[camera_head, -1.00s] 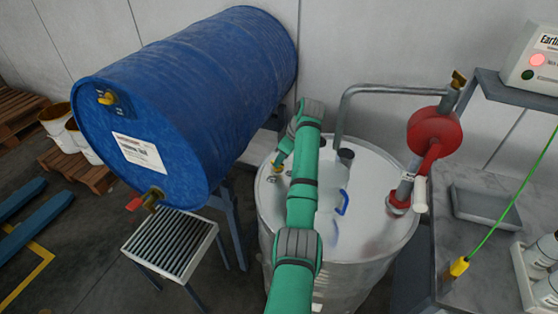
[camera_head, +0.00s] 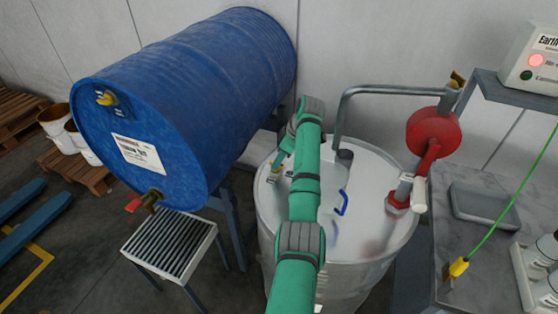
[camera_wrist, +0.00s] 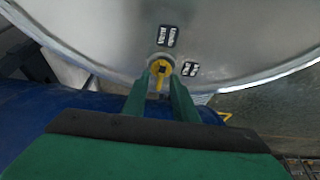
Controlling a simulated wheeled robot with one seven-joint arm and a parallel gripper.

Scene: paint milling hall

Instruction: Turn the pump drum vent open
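The pump drum (camera_head: 375,240) is a silver upright drum with a red hand pump (camera_head: 432,132) on its lid. Its vent (camera_wrist: 162,66) is a small yellow fitting near the lid's rim in the wrist view. The vent's lever points down the picture, towards my gripper. Two small dark labels sit on the lid beside it, one above and one to the right; their words are too small to read. My gripper (camera_wrist: 161,78) has a finger on each side of the lever, with a gap still showing. In the head view the vent (camera_head: 278,168) is partly hidden by my wrist.
A blue drum (camera_head: 190,100) lies on a stand at left, with its own yellow vent (camera_head: 106,98) and a red-handled tap (camera_head: 145,202) above a grated stand (camera_head: 172,245). A grey bench (camera_head: 480,230) stands at right. A pipe (camera_head: 390,90) arches behind the lid.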

